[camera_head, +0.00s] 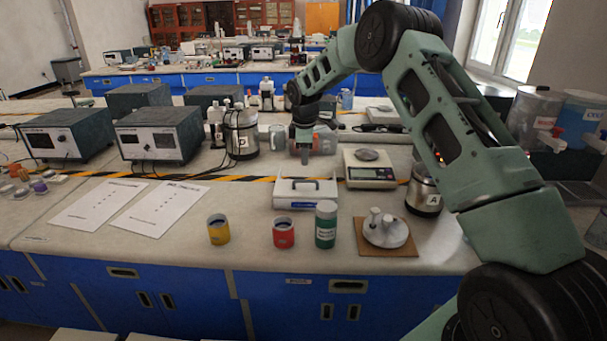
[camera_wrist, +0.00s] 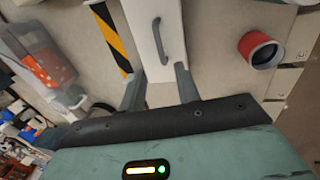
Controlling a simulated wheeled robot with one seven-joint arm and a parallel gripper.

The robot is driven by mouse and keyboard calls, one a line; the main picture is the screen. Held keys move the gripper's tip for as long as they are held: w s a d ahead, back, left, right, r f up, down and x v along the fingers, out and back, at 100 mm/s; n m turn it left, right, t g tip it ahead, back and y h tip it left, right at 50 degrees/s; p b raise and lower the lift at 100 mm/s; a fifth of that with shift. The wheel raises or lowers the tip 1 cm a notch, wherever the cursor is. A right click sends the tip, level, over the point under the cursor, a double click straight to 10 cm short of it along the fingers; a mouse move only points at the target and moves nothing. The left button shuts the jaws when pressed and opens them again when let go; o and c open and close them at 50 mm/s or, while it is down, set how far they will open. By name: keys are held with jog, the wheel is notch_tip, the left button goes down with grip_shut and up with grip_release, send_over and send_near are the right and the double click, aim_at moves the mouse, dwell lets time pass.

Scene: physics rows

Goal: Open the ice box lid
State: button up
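The ice box (camera_head: 305,201) is a small white box with a blue label on its front, standing on the bench. Its white lid (camera_head: 290,187) carries a grey bar handle and looks shut. In the wrist view the lid (camera_wrist: 143,30) and its curved grey handle (camera_wrist: 160,42) lie just ahead of my fingers. My gripper (camera_head: 305,157) points down at the back side of the ice box. In the wrist view my gripper (camera_wrist: 160,76) is open, its two fingers apart with white lid surface between them. The handle is beyond the fingertips, not between them. Contact with the lid cannot be told.
A red cup (camera_head: 283,233), a green bottle (camera_head: 326,224) and a yellow cup (camera_head: 218,229) stand in front. Papers (camera_head: 152,210) lie on the left.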

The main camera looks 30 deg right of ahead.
aim_at(306, 182)
jog(key=f, duration=0.3)
jog(key=w+f+p, duration=0.1)
jog(key=f, duration=0.2)
jog(key=d+f, duration=0.1)
jog(key=f, duration=0.2)
jog(key=shift+w+f+p, duration=0.1)
jog(key=shift+w+p, duration=0.1)
jog(key=shift+p, duration=0.1)
grip_shut()
